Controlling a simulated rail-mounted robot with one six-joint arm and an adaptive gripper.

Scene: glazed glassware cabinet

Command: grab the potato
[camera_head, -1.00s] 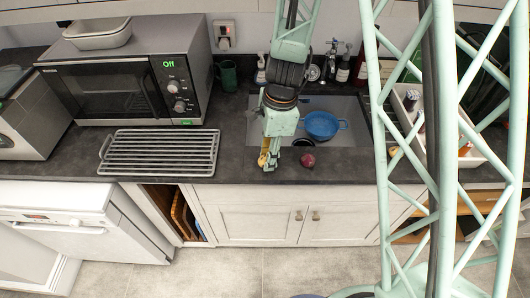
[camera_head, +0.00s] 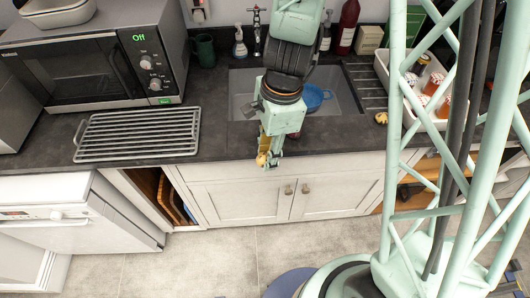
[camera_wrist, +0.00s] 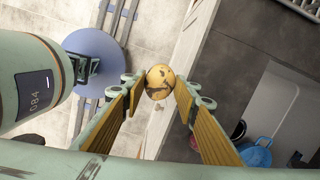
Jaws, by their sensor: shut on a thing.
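The potato (camera_wrist: 159,81) is yellow-brown with dark patches. In the wrist view it sits between the tips of my gripper (camera_wrist: 160,88), which is shut on it with a pad on either side. In the head view my gripper (camera_head: 268,160) hangs at the counter's front edge, in front of the sink; the potato cannot be told apart from the yellow pads there. A second yellowish, dark-spotted lump (camera_head: 381,118) lies on the counter right of the sink.
A blue pan (camera_head: 314,97) is in the sink, behind my arm. A wire rack (camera_head: 140,134) lies on the counter at left, before the microwave (camera_head: 100,70). A white tray of jars (camera_head: 440,118) stands at right. A dark reddish round thing (camera_wrist: 194,142) shows beside my right finger.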

